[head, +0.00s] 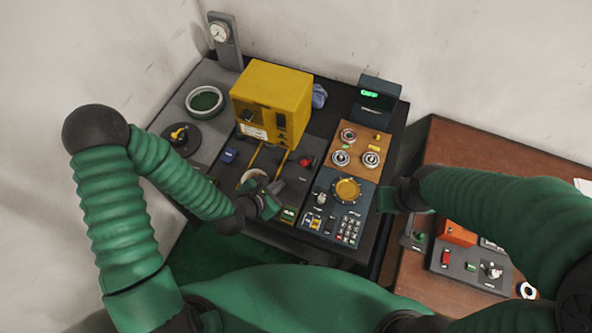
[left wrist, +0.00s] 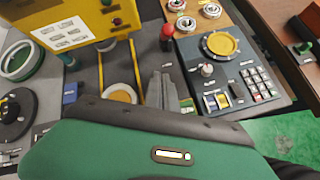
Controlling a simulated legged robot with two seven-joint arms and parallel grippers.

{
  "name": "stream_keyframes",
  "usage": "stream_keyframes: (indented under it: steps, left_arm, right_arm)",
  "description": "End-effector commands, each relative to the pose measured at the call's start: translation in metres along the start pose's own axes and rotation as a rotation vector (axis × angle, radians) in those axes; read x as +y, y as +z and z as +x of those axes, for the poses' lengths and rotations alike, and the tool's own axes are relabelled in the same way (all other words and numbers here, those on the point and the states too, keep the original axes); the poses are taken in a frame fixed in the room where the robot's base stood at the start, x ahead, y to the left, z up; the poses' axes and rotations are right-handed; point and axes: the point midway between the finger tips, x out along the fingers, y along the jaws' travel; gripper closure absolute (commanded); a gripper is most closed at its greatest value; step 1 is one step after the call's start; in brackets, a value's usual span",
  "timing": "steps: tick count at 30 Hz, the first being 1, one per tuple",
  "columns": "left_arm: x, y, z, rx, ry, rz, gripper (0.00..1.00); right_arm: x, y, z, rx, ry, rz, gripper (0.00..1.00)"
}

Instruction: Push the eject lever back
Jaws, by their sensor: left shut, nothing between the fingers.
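A short lever with a red knob (head: 306,160) stands on the dark panel, right of the yellow rails and in front of the yellow machine (head: 270,100). It looks like the eject lever, but its label is not readable. In the left wrist view the red knob (left wrist: 167,32) is beyond my left fingertips, slightly right. My left gripper (head: 275,188) is shut and empty, low over the panel, nearer me than the knob and apart from it. Its closed fingers (left wrist: 160,88) show in the left wrist view. My right gripper (head: 387,200) is at the bench's right edge, its jaws unclear.
A pale ring (head: 253,178) lies between the yellow rails (left wrist: 138,70), just left of my left gripper. A keypad panel with a yellow dial (head: 346,190) is to the right. A green-centred round dish (head: 204,102) is at left. A brown table (head: 480,150) stands further right.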

Motion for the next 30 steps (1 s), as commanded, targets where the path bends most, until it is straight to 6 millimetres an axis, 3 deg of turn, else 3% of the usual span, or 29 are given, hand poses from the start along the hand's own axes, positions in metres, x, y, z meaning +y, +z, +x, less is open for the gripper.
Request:
stream_keyframes:
  steps: [10, 12, 16, 30]
  left_arm:
    - [0.0, 0.005, 0.071, 0.0, 0.0, 0.003, 1.0]
    - [0.001, 0.021, 0.071, -0.001, -0.001, 0.004, 1.0]
    - [0.0, 0.034, 0.076, 0.001, 0.0, 0.003, 1.0]
    - [0.0, 0.039, 0.079, 0.004, -0.001, 0.0, 1.0]
  right_arm:
    - [0.0, -0.004, -0.015, 0.0, 0.0, 0.0, 0.7]
    - [0.0, -0.006, -0.024, 0.0, 0.0, 0.0, 0.7]
    - [0.0, -0.007, -0.03, 0.001, 0.0, 0.0, 0.7]
    - [0.0, -0.007, -0.031, 0.0, 0.0, 0.0, 0.7]
